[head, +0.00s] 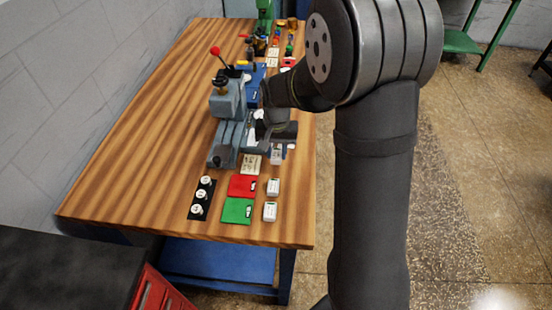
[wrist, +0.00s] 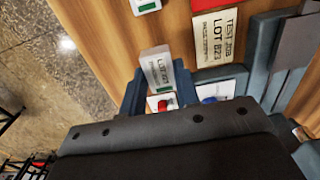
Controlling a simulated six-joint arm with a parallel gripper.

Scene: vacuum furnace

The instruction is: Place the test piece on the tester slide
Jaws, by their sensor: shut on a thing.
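My gripper (head: 279,138) is beside the front part of the tester, above the bench. The piece also shows just below the gripper in the head view (head: 276,157). The grey-blue tester (head: 228,100) with a red-knobbed lever stands left of the gripper. Its low front part (head: 222,154) is partly in view, but my gripper and arm hide much of the slide area.
A lot card (head: 250,165), a red card (head: 243,186) and a green card (head: 237,210) lie nearer the bench front. White blocks (head: 273,187) (head: 270,212) stand beside the coloured cards. A black strip (head: 202,198) holds round pieces. The bench's left side (head: 140,160) is clear.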

